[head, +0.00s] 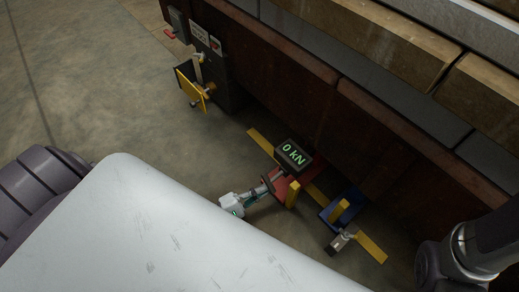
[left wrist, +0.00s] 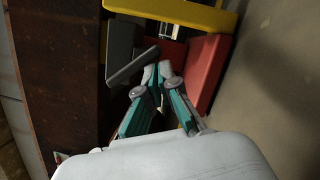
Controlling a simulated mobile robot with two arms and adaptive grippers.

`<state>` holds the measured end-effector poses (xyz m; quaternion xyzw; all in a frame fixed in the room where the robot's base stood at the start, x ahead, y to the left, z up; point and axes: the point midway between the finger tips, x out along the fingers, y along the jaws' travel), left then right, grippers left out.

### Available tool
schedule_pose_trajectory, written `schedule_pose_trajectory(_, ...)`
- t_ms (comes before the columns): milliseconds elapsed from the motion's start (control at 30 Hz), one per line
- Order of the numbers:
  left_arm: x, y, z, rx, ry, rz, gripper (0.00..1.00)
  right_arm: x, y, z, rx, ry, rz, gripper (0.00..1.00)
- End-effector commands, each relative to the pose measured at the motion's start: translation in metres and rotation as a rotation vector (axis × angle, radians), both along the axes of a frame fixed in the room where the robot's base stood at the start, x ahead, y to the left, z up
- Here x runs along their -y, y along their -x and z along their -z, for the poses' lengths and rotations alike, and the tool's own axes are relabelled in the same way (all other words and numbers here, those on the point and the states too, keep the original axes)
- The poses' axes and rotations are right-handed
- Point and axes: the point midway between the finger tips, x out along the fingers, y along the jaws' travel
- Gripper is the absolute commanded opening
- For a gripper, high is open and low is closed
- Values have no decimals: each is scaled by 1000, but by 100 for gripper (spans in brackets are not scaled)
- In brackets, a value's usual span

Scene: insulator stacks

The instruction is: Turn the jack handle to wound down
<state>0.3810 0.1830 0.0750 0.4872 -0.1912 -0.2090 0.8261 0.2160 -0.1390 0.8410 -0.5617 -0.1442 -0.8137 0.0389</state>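A red jack (head: 282,186) stands on the floor by the brown steel structure, with a dark box (head: 293,153) reading "0 kN" above it. In the left wrist view the red jack (left wrist: 207,72) is just right of my fingertips. My left gripper (head: 262,189) reaches it from the lower left. In the left wrist view the teal fingers of my left gripper (left wrist: 157,74) converge, tips close together, at the end of a dark grey bar, the jack handle (left wrist: 132,67). They appear shut on it, though the contact is partly hidden. My right gripper is not in view.
A blue jack (head: 334,214) with a silver cylinder (head: 340,242) stands to the right. Yellow strips (head: 371,248) lie on the floor. A dark cabinet with a yellow panel (head: 190,90) stands at upper left. Open concrete floor (head: 100,95) lies left.

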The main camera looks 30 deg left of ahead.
Motion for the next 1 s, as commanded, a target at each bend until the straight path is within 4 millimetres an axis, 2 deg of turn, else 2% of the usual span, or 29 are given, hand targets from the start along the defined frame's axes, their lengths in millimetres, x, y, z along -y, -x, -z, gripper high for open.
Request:
schedule_pose_trajectory(400, 15, 6, -3, 1, 2, 5, 0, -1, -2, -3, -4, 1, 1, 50)
schedule_pose_trajectory(1000, 23, 8, -8, 3, 2, 3, 0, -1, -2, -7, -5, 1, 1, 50)
